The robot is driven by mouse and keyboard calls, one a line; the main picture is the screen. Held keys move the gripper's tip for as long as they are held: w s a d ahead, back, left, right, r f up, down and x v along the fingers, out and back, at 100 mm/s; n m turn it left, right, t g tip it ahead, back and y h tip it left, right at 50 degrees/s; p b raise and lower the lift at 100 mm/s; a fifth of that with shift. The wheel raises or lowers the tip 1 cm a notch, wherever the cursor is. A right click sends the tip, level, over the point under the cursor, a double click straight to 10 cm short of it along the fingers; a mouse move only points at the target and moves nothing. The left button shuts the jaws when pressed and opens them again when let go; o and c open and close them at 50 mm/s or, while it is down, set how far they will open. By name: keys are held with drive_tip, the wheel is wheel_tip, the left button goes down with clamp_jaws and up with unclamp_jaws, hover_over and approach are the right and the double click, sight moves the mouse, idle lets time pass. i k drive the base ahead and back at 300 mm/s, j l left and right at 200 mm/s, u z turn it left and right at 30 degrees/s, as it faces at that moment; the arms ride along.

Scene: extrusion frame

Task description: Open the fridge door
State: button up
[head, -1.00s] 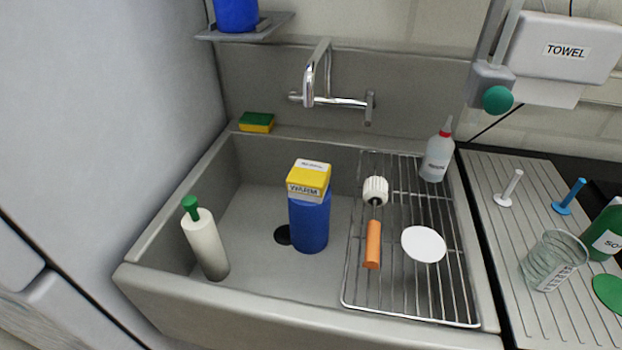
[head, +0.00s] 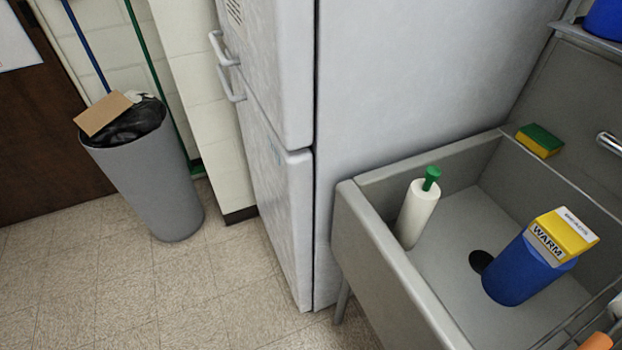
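The fridge (head: 420,75) is tall and pale grey, and stands in the middle of the head view with its side facing me. Its front, seen at a steep angle, has an upper door (head: 275,60) and a lower door (head: 270,200), both flush and shut. An upper handle (head: 222,48) and a lower handle (head: 231,86) stick out close together at the front's far edge, one on each door. My gripper is not in view.
A grey sink (head: 385,255) stands against the fridge's right side, holding a white bottle (head: 418,215) and a blue container (head: 520,272). A grey trash bin (head: 150,185) stands left of the fridge. The tiled floor (head: 130,290) before the fridge is clear.

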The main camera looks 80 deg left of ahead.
sight(282, 179)
drive_tip(key=u, duration=2.4)
drive_tip(key=i+j, duration=0.3)
drive_tip(key=i, duration=0.15)
drive_tip(key=i+j, duration=0.35)
drive_tip(key=i+z, duration=0.05)
drive_tip(key=i, duration=0.05)
